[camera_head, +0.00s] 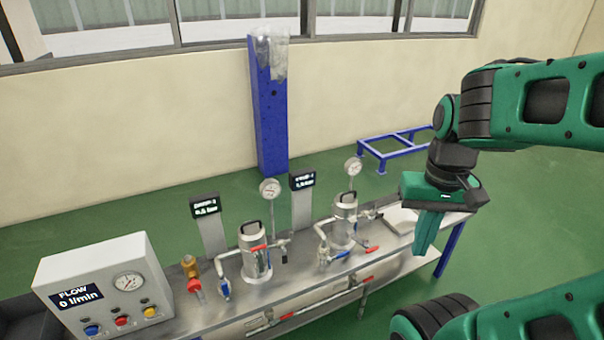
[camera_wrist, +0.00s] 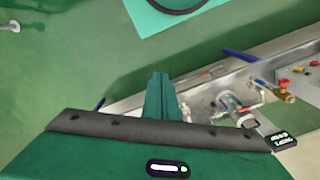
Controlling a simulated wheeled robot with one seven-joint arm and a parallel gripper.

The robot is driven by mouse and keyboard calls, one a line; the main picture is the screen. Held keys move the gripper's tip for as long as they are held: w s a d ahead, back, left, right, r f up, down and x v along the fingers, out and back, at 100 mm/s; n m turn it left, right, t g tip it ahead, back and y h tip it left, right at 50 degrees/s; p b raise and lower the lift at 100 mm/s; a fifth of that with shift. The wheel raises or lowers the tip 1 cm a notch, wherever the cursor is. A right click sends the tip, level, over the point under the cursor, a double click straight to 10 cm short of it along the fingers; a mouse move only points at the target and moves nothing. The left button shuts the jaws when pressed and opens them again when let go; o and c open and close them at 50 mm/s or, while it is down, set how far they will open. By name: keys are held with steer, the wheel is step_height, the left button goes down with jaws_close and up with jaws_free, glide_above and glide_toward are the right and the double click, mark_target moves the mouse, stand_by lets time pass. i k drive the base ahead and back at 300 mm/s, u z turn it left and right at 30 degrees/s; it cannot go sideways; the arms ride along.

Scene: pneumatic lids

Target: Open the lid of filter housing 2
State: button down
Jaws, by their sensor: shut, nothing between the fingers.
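Two steel filter housings with black-handled lids stand on the metal bench: the left one (camera_head: 256,258) and the right one (camera_head: 344,228). Both lids look closed. Which one is housing 2 I cannot read surely; the small displays behind them are blurred. My gripper (camera_head: 428,236) points down over the right end of the bench, to the right of the right housing and apart from it. Its fingers are together and empty, also in the wrist view (camera_wrist: 158,92). There, valves and pipework (camera_wrist: 235,108) show to the right of the fingers.
Pressure gauges (camera_head: 269,188) and displays (camera_head: 205,206) rise behind the housings. Red-handled (camera_head: 366,250) and blue-handled valves (camera_head: 224,290) sit along the front. A flow control box (camera_head: 108,285) stands at the left end. A blue column (camera_head: 270,110) stands behind.

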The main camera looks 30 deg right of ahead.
mark_target(345, 206)
steer(key=z, duration=0.45)
steer(key=i, duration=0.95)
steer(key=u, duration=0.55)
